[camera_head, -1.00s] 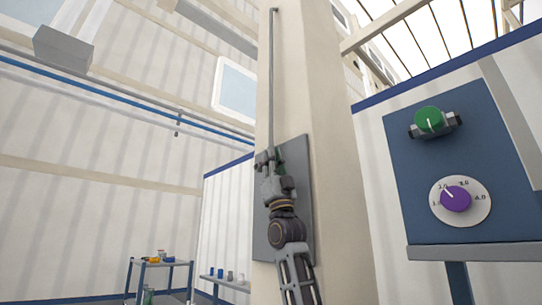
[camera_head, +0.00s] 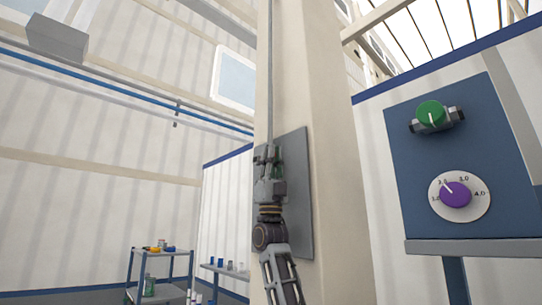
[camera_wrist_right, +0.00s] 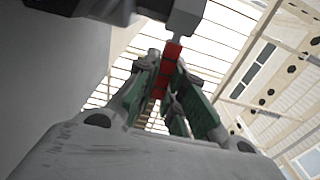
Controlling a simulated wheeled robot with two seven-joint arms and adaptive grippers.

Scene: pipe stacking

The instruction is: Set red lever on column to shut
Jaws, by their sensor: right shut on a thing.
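The beige column (camera_head: 332,180) stands in the middle of the head view with a grey plate (camera_head: 297,190) on its face. My right gripper (camera_head: 268,155) is in front of the plate, pointing up, and hides the lever there. In the right wrist view the red lever (camera_wrist_right: 172,52) sits between the green-padded fingers of the right gripper (camera_wrist_right: 168,75), which are shut on it. A grey housing (camera_wrist_right: 186,18) is at the lever's far end. My left gripper is not in view.
A blue panel (camera_head: 455,165) with a green knob (camera_head: 430,113) and a purple dial (camera_head: 455,194) stands to the right. A trolley (camera_head: 158,252) with small items stands far back left. A thin pipe (camera_head: 269,80) runs up the column.

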